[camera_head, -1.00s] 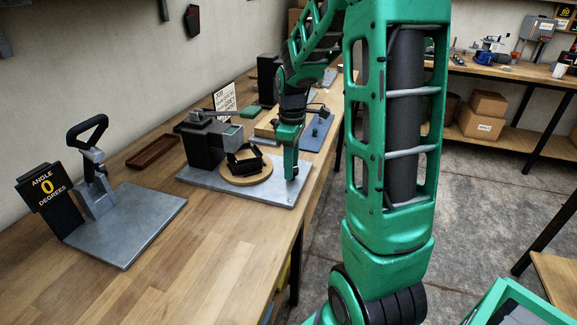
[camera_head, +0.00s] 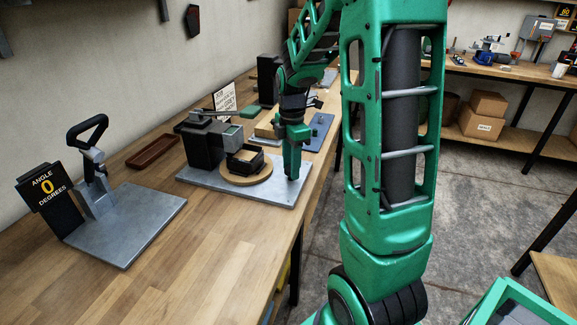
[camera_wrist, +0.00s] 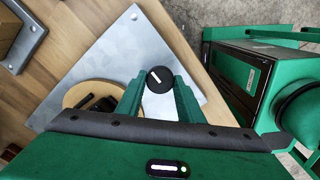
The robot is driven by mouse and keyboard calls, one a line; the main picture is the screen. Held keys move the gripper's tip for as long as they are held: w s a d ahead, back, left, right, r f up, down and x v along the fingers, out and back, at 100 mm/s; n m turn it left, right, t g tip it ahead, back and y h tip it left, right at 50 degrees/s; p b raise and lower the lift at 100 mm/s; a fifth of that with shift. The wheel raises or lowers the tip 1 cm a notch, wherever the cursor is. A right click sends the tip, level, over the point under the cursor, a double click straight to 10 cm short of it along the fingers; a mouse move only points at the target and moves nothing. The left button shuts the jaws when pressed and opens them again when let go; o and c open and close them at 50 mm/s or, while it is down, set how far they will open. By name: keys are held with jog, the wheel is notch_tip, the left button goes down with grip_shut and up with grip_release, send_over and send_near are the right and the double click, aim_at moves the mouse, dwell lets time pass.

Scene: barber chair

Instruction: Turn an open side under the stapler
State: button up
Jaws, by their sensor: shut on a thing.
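The stapler (camera_head: 203,140) is a dark block with a grey arm and head, standing at the back of a grey metal plate (camera_head: 215,181). A round wooden turntable (camera_head: 245,181) sits in front of it and carries a black open frame (camera_head: 243,162) close to the stapler head. The wrist view shows part of the wooden disc (camera_wrist: 79,94) and dark frame pieces (camera_wrist: 101,103). My gripper (camera_head: 291,174) points down at the plate's right side. In the wrist view its fingers (camera_wrist: 159,88) are shut on a black knob (camera_wrist: 159,76) with a white line. The knob is hidden in the head view.
A metal plate with a lever and a sign reading "ANGLE 0 DEGREES" (camera_head: 47,192) stands at the left. A brown tray (camera_head: 152,152) lies behind. A blue plate (camera_head: 320,131) lies beyond my gripper. The front of the wooden bench (camera_head: 190,265) is clear.

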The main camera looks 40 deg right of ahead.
jog(key=shift+w+r, duration=0.1)
jog(key=shift+w, duration=0.05)
dwell(0.3)
jog(key=o, duration=1.1)
jog(key=shift+c, duration=0.2)
notch_tip(320, 180, up, 11)
jog(key=shift+f, duration=0.2)
jog(key=s+a+f+m, duration=0.2)
jog(key=s+m, duration=0.9)
jog(key=s, duration=0.1)
jog(key=s+a+f+m, duration=0.2)
jog(key=s+f+m, duration=0.1)
jog(key=s+m, duration=0.7)
jog(key=s, duration=0.3)
jog(key=shift+s+a+f+m, duration=0.15)
jog(key=shift+s+a+m, duration=0.15)
jog(key=shift+a+m, duration=0.1)
